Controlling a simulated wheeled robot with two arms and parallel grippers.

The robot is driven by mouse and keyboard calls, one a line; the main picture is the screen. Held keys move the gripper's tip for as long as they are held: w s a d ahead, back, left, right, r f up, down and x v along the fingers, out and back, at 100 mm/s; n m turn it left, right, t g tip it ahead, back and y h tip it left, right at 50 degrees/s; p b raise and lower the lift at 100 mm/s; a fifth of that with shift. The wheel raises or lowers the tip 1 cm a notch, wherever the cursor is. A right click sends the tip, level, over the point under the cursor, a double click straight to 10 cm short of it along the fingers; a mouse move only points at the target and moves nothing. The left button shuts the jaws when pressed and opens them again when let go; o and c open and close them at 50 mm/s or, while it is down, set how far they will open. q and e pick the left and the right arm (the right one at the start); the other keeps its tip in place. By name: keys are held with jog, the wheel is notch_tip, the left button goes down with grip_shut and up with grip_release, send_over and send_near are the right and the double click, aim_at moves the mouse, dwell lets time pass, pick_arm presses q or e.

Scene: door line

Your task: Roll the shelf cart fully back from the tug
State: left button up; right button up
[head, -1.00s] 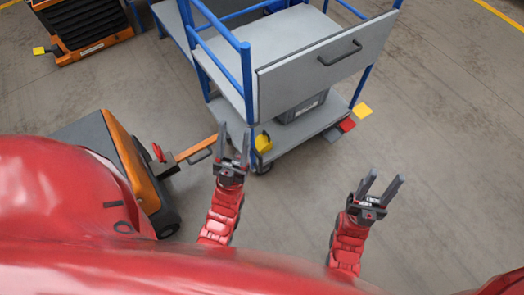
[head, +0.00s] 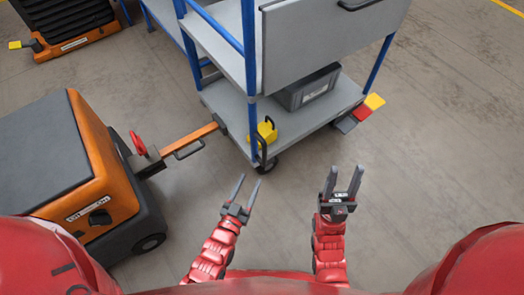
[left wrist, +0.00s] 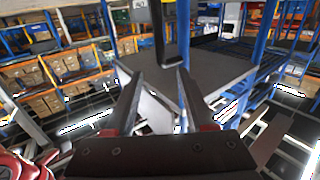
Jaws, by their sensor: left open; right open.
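The shelf cart (head: 225,98) has blue posts and grey decks and stands at the upper middle of the head view. The orange and grey tug (head: 50,150) is at the left. Its orange drawbar (head: 190,138) reaches the cart's near left corner; I cannot tell whether it is latched there. A red lever (head: 138,143) stands on the drawbar's tug end. My left gripper (head: 248,189) is open and empty, short of the cart's near corner. My right gripper (head: 343,181) is open and empty, to its right. In the left wrist view, the left fingers (left wrist: 155,88) are spread with nothing between them.
A yellow block (head: 267,132) with a black handle sits at the cart's near corner. A grey crate (head: 310,90) stands on the lower deck. Coloured pedals (head: 361,113) stick out at its right corner. Another orange machine (head: 65,25) is at upper left. The floor at right is clear.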

aim_at(264, 152)
pick_arm(q)
jog(key=b+x, duration=0.3)
jog(key=x, duration=1.1)
grip_shut()
dwell(0.9)
